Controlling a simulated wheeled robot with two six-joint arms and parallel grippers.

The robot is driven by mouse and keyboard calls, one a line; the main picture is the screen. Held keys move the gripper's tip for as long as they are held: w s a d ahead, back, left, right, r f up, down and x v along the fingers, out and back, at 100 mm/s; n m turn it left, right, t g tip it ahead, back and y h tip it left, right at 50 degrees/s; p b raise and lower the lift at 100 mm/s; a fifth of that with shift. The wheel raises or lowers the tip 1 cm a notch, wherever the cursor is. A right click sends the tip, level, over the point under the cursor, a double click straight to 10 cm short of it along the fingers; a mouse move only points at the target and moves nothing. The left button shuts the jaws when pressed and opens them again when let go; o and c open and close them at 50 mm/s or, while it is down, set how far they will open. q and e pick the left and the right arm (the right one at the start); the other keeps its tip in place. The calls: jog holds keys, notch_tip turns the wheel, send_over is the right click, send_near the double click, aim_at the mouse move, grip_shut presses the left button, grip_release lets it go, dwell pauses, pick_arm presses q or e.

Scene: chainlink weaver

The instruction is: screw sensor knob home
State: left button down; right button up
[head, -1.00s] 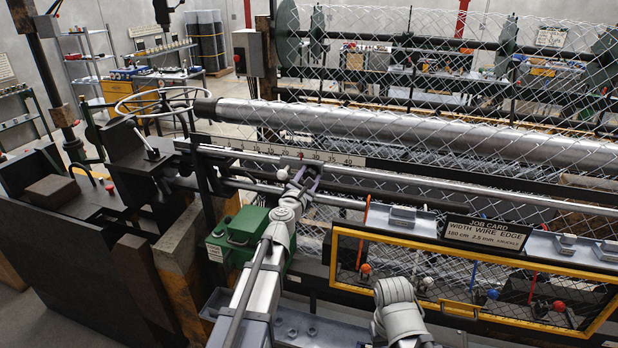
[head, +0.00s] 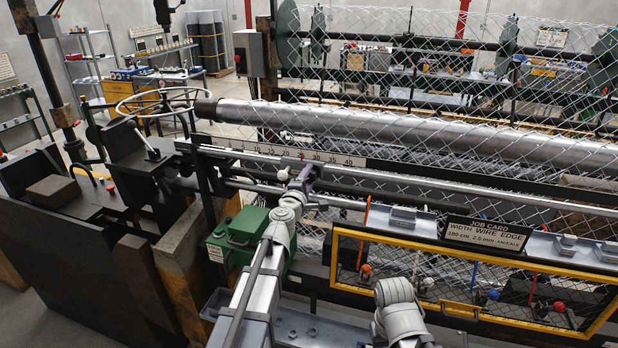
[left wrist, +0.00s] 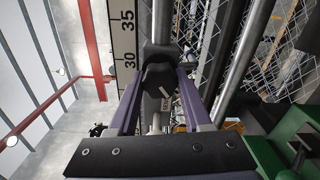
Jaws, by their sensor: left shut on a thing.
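The sensor knob (left wrist: 158,84) is dark, faceted and marked with a pale line; it shows in the left wrist view between my purple fingers. It sits against a dark block on the rail, beside the number scale near 30. My left gripper (left wrist: 159,88) is shut on the knob, one finger on each side. In the head view my left gripper (head: 303,168) is at the front of the scale bar (head: 340,158), and the knob is mostly hidden by it there. My right gripper is not in view.
A long steel roller (head: 420,133) and wire mesh lie behind the scale. A green box (head: 238,238) stands beside my left forearm. A yellow-framed panel (head: 470,270) with a job card (head: 487,232) is at right. Metal rails run close around the gripper.

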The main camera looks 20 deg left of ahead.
pick_arm(q)
jog(key=m, duration=0.4)
jog(key=shift+m, duration=0.4)
jog(key=m, duration=0.4)
jog(key=shift+s+m, duration=0.1)
jog(key=shift+m, duration=0.2)
jog(key=m, duration=0.4)
jog(key=shift+d, duration=0.1)
jog(key=m, duration=0.5)
jog(key=shift+m, duration=0.3)
jog(key=shift+c, duration=1.8)
grip_release()
jog(key=shift+r, duration=0.1)
